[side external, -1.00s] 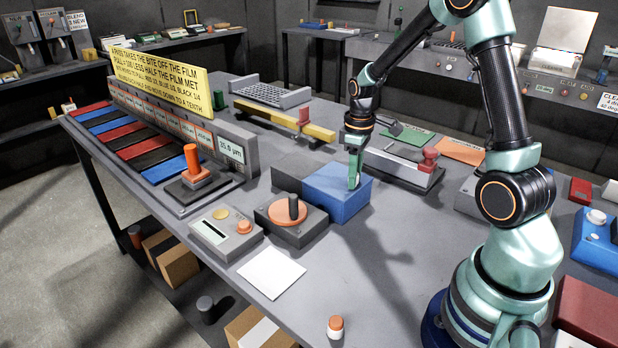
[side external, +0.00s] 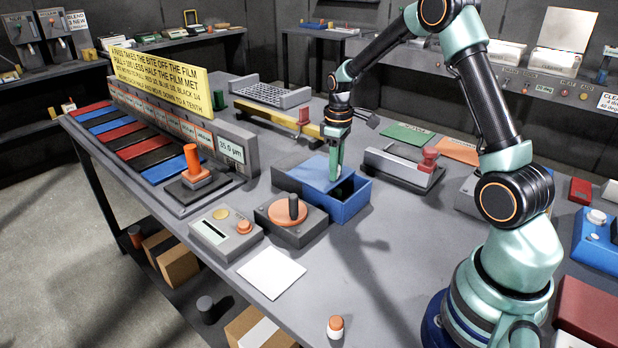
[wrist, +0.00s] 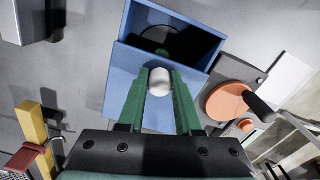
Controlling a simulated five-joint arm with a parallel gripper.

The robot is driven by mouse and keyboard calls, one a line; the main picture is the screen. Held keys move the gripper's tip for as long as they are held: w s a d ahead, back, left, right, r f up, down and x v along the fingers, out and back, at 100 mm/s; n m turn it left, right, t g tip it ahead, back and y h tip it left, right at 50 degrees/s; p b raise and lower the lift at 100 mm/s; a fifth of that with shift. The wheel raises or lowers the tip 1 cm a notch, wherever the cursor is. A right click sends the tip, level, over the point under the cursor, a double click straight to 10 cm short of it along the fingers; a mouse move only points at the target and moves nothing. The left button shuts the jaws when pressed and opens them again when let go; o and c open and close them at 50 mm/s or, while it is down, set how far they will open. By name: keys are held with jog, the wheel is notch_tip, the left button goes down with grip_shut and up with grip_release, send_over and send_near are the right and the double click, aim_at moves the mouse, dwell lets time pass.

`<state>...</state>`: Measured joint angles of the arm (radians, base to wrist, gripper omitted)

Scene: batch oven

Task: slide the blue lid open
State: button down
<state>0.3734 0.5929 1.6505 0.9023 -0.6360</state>
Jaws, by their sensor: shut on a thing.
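The blue lid (side external: 312,174) is slid partly off the blue box (side external: 352,205), toward the left in the side view. The box stands on the grey table and part of its dark inside shows. In the wrist view the lid (wrist: 122,90) covers the near part of the box and the box's far rim (wrist: 185,22) frames the opening. A dark round thing (wrist: 185,42) lies inside, half in shadow. My gripper (side external: 336,178) is upright over the lid. In the wrist view its green fingers (wrist: 160,85) are shut on the lid's pale round knob (wrist: 159,80).
A grey block (side external: 287,179) stands against the box's left side, below the lid. An orange disc with a black handle (side external: 291,212) is in front. A grey holder with a red knob (side external: 405,168) stands to the right. A yellow bar (side external: 290,124) lies behind.

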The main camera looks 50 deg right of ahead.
aim_at(318, 170)
jog(key=w, duration=0.6)
jog(key=c, duration=0.6)
grip_release()
jog(key=shift+s, duration=0.1)
jog(key=shift+r, duration=0.1)
notch_tip(318, 170, up, 12)
